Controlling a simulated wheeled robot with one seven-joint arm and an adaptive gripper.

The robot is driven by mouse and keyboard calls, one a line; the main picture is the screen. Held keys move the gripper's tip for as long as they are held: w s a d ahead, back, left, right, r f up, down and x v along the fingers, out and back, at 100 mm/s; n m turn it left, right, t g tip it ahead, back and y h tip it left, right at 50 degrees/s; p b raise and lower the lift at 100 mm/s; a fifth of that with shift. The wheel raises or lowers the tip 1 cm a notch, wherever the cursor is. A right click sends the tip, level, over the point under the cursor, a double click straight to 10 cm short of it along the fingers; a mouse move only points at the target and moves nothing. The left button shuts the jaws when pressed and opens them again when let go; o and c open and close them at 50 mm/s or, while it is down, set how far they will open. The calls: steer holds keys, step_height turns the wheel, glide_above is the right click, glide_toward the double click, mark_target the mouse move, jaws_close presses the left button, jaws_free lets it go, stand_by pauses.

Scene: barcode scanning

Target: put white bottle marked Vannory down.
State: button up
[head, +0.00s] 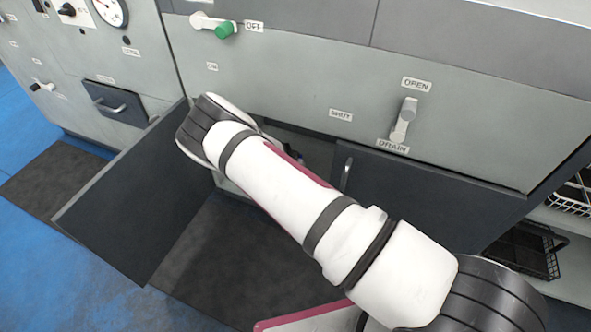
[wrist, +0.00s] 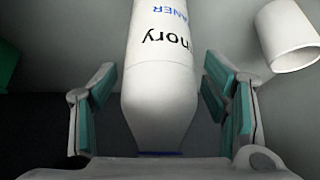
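The white bottle (wrist: 160,75) shows in the wrist view with dark and blue lettering, partly readable as "nory" and "ANER". My gripper (wrist: 158,90) is open around the bottle, one teal-padded finger on each side. A clear gap shows on the left; the right finger is close to the bottle, and I cannot tell whether it touches. In the head view my arm reaches into the open lower cabinet (head: 318,148) and hides the gripper and the bottle.
Another white cylindrical thing (wrist: 285,35) lies at upper right in the wrist view. A green thing (wrist: 8,60) shows at the left edge. The open dark cabinet door (head: 125,200) stands left of my arm. A drain lever (head: 404,120) sits on the panel above.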

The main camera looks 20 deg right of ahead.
steer(key=shift+r, duration=0.15)
steer(key=p+v, duration=0.3)
steer(key=v, duration=0.9)
steer(key=shift+p, duration=0.4)
